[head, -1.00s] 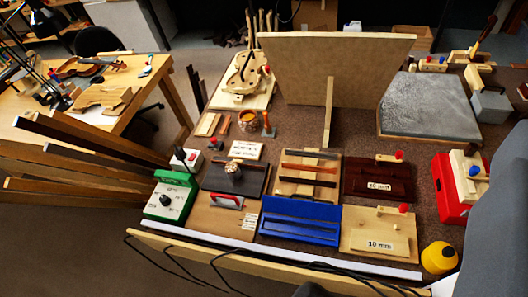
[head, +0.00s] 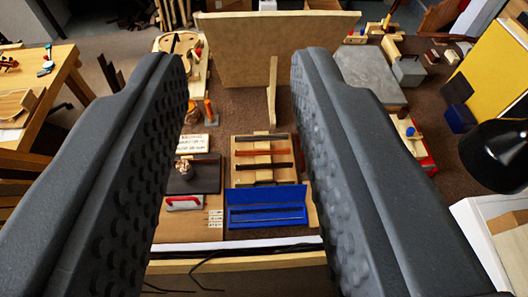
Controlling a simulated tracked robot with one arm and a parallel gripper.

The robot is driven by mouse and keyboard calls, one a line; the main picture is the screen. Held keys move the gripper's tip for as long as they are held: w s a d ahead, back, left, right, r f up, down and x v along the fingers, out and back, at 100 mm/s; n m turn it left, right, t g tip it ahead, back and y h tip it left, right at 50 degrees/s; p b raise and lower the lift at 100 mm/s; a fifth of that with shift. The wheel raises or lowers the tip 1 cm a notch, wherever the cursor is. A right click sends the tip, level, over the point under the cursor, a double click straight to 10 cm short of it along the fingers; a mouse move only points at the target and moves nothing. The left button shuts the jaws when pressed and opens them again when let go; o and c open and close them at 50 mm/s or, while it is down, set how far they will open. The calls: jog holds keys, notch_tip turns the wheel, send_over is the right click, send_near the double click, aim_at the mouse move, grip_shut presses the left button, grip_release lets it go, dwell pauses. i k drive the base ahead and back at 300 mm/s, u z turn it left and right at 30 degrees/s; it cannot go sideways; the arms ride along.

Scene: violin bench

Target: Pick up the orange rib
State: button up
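The orange rib (head: 262,152) is a thin orange-brown strip. It lies across a pale wooden rack (head: 236,178) near the middle of the bench. A darker strip (head: 255,135) lies behind it and another dark strip (head: 262,166) lies in front of it. My gripper (head: 240,65) is wide open and empty. Its two black, dimpled fingers stand large at the left and right of the view. The rack shows in the gap between them, apart from both fingers. The fingers hide parts of the bench on both sides.
An open blue case (head: 265,212) lies in front of the rack. A dark board (head: 204,180) and a red-handled tool (head: 184,202) are to its left. A large tan panel (head: 275,45) stands behind. A grey slab (head: 368,70) and a black lamp (head: 495,155) are at right.

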aim_at(283, 151)
jog(key=u, duration=0.1)
jog(key=i, duration=1)
jog(key=z, duration=0.05)
